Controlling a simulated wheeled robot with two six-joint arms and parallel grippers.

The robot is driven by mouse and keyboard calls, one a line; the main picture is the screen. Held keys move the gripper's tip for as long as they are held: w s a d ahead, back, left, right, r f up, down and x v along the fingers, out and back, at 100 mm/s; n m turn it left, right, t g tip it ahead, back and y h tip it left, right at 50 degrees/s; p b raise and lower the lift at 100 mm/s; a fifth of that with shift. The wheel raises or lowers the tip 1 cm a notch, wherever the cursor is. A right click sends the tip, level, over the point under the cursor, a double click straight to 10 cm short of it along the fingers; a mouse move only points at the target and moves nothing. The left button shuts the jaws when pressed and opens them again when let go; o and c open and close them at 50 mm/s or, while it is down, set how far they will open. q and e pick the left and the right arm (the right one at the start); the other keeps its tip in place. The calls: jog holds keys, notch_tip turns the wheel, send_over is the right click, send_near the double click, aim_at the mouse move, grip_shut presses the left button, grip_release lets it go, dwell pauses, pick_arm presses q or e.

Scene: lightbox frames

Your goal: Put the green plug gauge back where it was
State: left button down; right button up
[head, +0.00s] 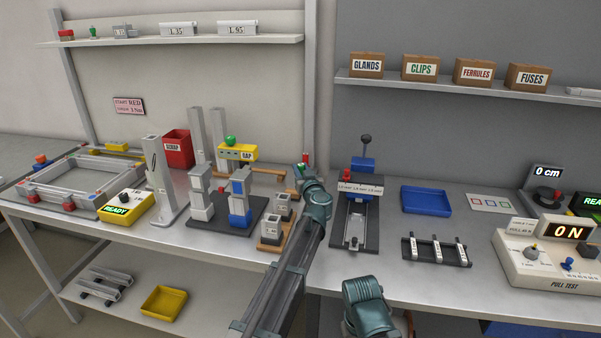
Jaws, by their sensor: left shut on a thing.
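My left gripper (303,174) reaches over the back middle of the bench, past the wooden blocks. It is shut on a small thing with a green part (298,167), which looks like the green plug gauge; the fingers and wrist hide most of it. A red-topped piece (305,159) stands right behind the fingertips, beside a wooden rack (268,170). I cannot tell whether the held piece touches the rack. Of my right arm, only a link shows at the bottom; its gripper is not in view.
A yellow GAP block (238,153) with a green knob stands left of the gripper. Grey posts on a dark base (228,221) and wooden blocks (271,230) stand nearer. A blue-topped press (360,190) is to the right, then an empty blue tray (426,200).

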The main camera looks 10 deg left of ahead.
pick_arm(q)
jog(key=w+a+f+b, duration=0.1)
jog(key=w+f+b, duration=0.1)
jog(key=w, duration=0.5)
jog(key=w+a+f+b, duration=0.1)
jog(key=w+f+b, duration=0.1)
jog(key=w, duration=0.5)
jog(key=shift+w+a+f+b, duration=0.25)
jog(key=shift+a+f+b, duration=0.1)
jog(key=shift+f, duration=0.1)
jog(key=shift+f+b, duration=0.65)
jog(key=c, duration=0.6)
grip_release()
jog(key=shift+c, duration=0.2)
jog(key=shift+r, duration=0.15)
